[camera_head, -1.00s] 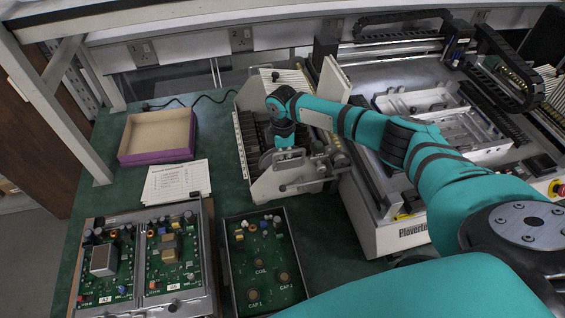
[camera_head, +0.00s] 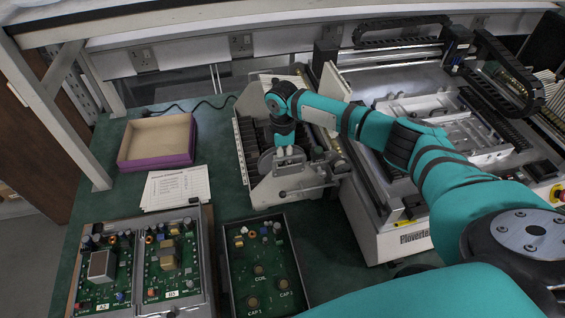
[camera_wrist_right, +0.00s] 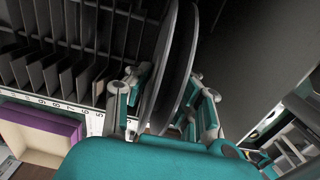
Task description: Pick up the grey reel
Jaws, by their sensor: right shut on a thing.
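The grey reel (camera_wrist_right: 172,65) is a thin two-flanged disc standing on edge in the right wrist view. In the head view its grey rim (camera_head: 265,164) shows at the front of the slotted rack (camera_head: 243,150). My right gripper (camera_head: 286,152) reaches down over it from above. In the right wrist view my right gripper (camera_wrist_right: 165,98) has a finger on each side of the reel and is shut on it. The reel's lower part is hidden behind my wrist. My left gripper is not in view.
A large machine (camera_head: 400,232) stands right of the rack. A purple-edged box (camera_head: 158,160) and paper sheets (camera_head: 177,186) lie left. Circuit boards in trays (camera_head: 262,270) fill the front. Black divider plates (camera_wrist_right: 60,75) stand close to the gripper.

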